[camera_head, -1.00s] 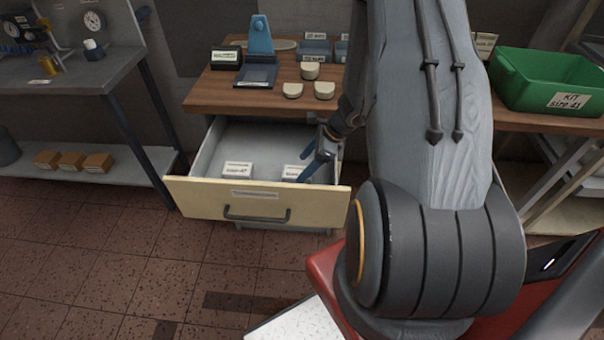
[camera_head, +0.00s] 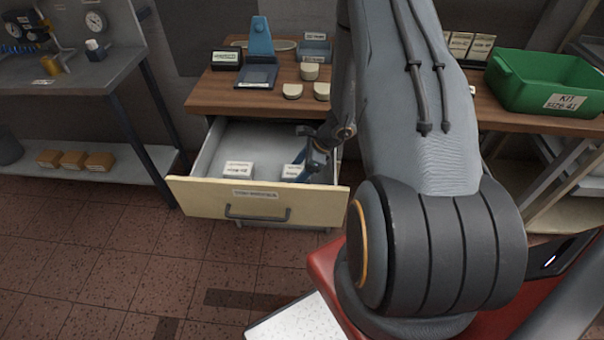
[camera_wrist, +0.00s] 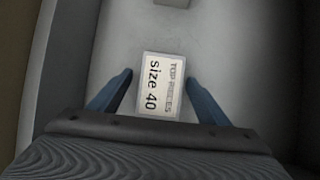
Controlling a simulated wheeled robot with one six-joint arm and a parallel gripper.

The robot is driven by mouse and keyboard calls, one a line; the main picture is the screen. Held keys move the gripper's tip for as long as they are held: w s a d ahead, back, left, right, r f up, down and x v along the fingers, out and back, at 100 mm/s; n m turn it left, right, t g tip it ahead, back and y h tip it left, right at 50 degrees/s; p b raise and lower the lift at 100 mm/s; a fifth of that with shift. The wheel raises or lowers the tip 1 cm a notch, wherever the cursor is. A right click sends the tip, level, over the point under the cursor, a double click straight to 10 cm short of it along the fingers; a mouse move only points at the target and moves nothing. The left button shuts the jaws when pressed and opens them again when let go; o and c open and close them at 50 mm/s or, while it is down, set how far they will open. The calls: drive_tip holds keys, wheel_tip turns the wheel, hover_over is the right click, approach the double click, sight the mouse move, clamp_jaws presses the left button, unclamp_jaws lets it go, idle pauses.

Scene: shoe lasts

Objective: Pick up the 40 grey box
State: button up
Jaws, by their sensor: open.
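A small pale box (camera_wrist: 160,86) labelled "size 40" lies in the open drawer, between the two blue fingers of my gripper (camera_wrist: 158,88) in the wrist view. The fingers stand apart on either side of it, with a gap to each. In the head view the same box (camera_head: 292,171) is at the drawer's right side, partly behind my gripper (camera_head: 310,166). A second white box (camera_head: 238,170) sits to its left in the drawer (camera_head: 192,192); its label is too small to read.
The drawer's cream front and side walls surround the boxes. Above it, the wooden bench top (camera_head: 215,98) carries a blue stand (camera_head: 261,60) and pale blocks. A green crate (camera_head: 520,85) labelled "KIT size 41" stands to the right. Bare drawer floor lies between the boxes.

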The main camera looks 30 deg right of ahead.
drive_tip(key=shift+f, duration=0.25)
drive_tip(key=c, duration=1.2)
drive_tip(key=shift+c, duration=0.2)
drive_tip(key=shift+r, duration=0.2)
